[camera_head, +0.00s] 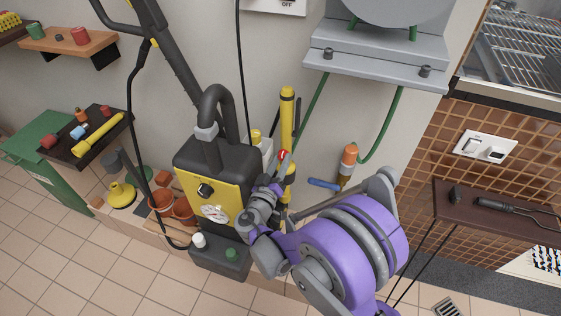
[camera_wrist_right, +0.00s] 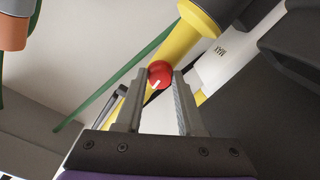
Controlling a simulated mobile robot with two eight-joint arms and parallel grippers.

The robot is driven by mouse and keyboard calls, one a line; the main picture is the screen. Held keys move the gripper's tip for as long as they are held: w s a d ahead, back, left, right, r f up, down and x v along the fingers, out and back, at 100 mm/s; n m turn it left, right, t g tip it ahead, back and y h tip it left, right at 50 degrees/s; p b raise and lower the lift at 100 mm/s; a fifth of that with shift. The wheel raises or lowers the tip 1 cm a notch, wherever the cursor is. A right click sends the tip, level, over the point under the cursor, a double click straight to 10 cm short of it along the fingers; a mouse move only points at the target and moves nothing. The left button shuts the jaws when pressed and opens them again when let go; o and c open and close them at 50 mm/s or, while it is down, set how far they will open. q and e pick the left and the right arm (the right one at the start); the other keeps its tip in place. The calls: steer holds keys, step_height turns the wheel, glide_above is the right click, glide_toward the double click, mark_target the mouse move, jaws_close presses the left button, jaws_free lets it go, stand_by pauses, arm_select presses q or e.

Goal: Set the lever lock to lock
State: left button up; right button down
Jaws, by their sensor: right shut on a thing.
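A red ball knob (camera_head: 284,154) sits beside the upright yellow tube (camera_head: 287,108), to the right of the black and yellow machine (camera_head: 213,185). I take it to be the end of the lever. My right gripper (camera_head: 281,163) reaches it from below. In the right wrist view the red knob (camera_wrist_right: 160,74) is between the two fingertips, which are shut on it. A thick yellow tube (camera_wrist_right: 202,15) is right behind it. The rest of the lever and any lock marking are hidden or too small to read. My left gripper is not in view.
A blue-handled orange-topped fitting (camera_head: 348,162) stands just right of the yellow tube. A grey wall shelf (camera_head: 375,70) hangs above, with green hoses. A brown shelf (camera_head: 500,215) with tools is at right. Terracotta pots (camera_head: 160,201) stand left of the machine.

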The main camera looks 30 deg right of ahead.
steer(key=n, duration=0.5)
steer(key=shift+n, duration=0.3)
stand_by(0.4)
steer(key=c, duration=0.5)
jaws_free()
steer(key=p+v, duration=0.1)
steer(key=v, duration=0.9)
steer(key=shift+s+a, duration=0.25)
steer(key=shift+s, duration=0.1)
